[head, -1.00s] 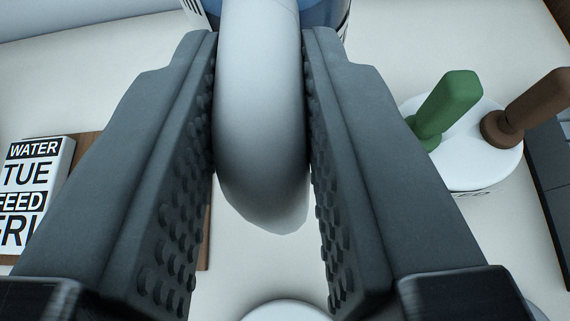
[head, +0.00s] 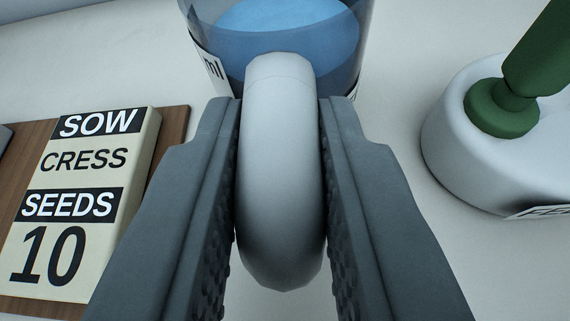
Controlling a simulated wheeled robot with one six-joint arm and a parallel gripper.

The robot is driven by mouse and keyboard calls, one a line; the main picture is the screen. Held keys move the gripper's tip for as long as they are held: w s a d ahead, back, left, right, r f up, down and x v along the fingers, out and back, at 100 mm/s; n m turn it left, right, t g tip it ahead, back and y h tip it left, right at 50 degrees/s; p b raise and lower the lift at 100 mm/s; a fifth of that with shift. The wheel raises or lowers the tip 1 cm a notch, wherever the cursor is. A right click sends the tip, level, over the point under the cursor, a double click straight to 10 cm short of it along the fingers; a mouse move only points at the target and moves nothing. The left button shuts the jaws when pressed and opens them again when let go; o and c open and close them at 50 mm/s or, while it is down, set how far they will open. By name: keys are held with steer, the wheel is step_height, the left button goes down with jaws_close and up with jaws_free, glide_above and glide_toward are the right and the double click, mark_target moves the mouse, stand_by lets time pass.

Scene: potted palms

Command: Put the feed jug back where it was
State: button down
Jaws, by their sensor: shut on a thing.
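The feed jug (head: 368,20) is a clear vessel with blue liquid inside and part of a label reading "ml". It shows at the top of the head view, cut off by the frame edge. Its thick white handle (head: 282,180) points towards me. My gripper (head: 281,125) is shut on this handle, one ribbed grey finger on each side. The jug's base is hidden, so I cannot tell whether it touches the surface below.
A wooden board (head: 178,135) at left carries a cream block (head: 80,200) reading "SOW CRESS SEEDS 10". A round white container (head: 445,135) with a green knobbed handle (head: 500,108) stands at right. The pale surface (head: 410,70) between them is bare.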

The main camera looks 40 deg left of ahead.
steer(key=shift+f, duration=0.1)
steer(key=c, duration=1.3)
jaws_free()
steer(key=v, duration=1.2)
